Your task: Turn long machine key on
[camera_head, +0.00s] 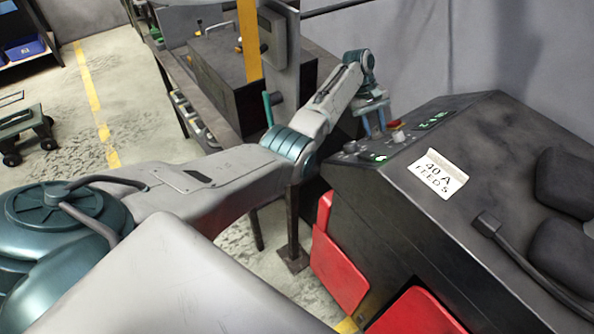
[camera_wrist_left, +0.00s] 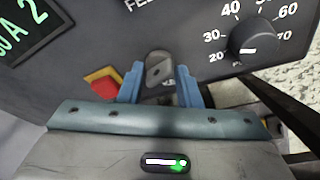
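The machine (camera_head: 450,215) is a dark box with a control panel on its sloped top. In the left wrist view a grey key (camera_wrist_left: 158,70) with a small hole stands on the panel. My left gripper (camera_wrist_left: 159,78) has its two blue fingers apart, one on each side of the key, with what look like narrow gaps; firm contact does not show. In the head view my left gripper (camera_head: 374,122) is over the panel's far edge, and the key cannot be made out there. My right gripper is not in view.
A red and yellow switch (camera_wrist_left: 102,85) is left of the key, and a numbered dial knob (camera_wrist_left: 254,41) is to its right. A lit green display (camera_wrist_left: 30,25) is at upper left.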

